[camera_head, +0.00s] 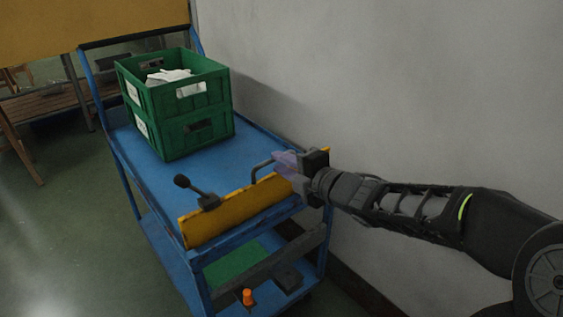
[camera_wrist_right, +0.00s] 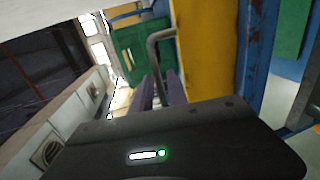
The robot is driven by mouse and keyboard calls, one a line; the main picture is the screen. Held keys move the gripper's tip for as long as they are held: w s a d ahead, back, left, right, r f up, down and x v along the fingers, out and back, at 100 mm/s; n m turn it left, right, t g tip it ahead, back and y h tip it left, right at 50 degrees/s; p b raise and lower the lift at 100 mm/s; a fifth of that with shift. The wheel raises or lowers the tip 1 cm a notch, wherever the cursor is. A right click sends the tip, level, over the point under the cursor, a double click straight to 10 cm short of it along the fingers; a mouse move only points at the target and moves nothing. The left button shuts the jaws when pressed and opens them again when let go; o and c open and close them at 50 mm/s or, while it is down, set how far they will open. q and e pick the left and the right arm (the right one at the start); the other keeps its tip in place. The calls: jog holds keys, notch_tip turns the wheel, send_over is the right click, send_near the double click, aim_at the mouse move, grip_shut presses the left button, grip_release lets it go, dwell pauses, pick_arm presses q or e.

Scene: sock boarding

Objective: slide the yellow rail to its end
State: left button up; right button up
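The yellow rail (camera_head: 236,213) is a flat bar along the near edge of the blue cart. It also shows as a yellow strip in the wrist view (camera_wrist_right: 207,45). A grey bent handle (camera_head: 262,167) stands on it toward its right end; in the wrist view the handle (camera_wrist_right: 154,47) runs down between my fingers. My right gripper (camera_head: 287,163) is at the rail's right end, with its purple fingers close on both sides of the handle (camera_wrist_right: 159,90). The fingers hide part of the handle. My left gripper is out of view.
A black-knobbed lever (camera_head: 195,189) stands near the rail's left part. A green crate (camera_head: 190,110) with white cloth sits at the far end of the blue cart top (camera_head: 150,160). A grey wall (camera_head: 400,80) runs along the right. An orange knob (camera_head: 247,297) shows below.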

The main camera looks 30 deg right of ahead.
jog(key=shift+r, duration=0.1)
jog(key=p+v, duration=0.3)
jog(key=v, duration=0.4)
jog(key=shift+s, duration=0.35)
dwell(0.4)
